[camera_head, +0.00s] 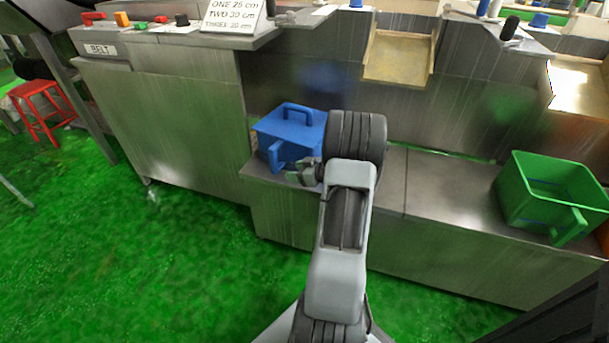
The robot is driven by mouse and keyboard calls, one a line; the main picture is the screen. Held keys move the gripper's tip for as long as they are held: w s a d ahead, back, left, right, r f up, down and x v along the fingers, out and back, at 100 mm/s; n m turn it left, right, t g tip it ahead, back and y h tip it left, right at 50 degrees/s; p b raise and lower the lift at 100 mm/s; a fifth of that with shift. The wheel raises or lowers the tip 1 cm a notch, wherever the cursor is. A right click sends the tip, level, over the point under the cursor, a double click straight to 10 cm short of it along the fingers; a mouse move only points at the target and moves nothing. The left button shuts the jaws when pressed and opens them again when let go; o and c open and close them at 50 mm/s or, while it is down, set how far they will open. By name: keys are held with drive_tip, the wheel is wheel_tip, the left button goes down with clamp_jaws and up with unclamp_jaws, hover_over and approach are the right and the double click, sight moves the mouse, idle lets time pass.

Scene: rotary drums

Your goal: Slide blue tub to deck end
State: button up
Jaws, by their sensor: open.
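The blue tub (284,127) has a lid with a raised handle and a second handle on its near side. It sits on the left part of the low steel deck (436,188), close to the tall belt cabinet. My gripper (302,174) is open beside the tub's near side handle. My wrist hides the tub's right edge, so I cannot tell whether the fingers touch the handle.
A green open tub (550,190) with a handle stands at the deck's right end. The belt cabinet (165,105) rises at the deck's left end. A tan chute (398,57) hangs above the back of the deck. The deck between my arm and the green tub is clear.

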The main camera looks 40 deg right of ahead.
sight(277, 163)
drive_tip(key=w+a, duration=0.1)
drive_tip(key=w, duration=0.4)
drive_tip(key=w+a, duration=0.1)
drive_tip(key=w, duration=0.2)
drive_tip(key=shift+w+a+b, duration=0.15)
drive_tip(key=shift+a+b, duration=0.15)
drive_tip(key=shift+a, duration=0.05)
drive_tip(key=shift+w+a+f, duration=0.1)
drive_tip(key=shift+w+f, duration=0.15)
drive_tip(key=shift+w, duration=0.15)
drive_tip(key=shift+c, duration=0.4)
clamp_jaws()
idle(0.4)
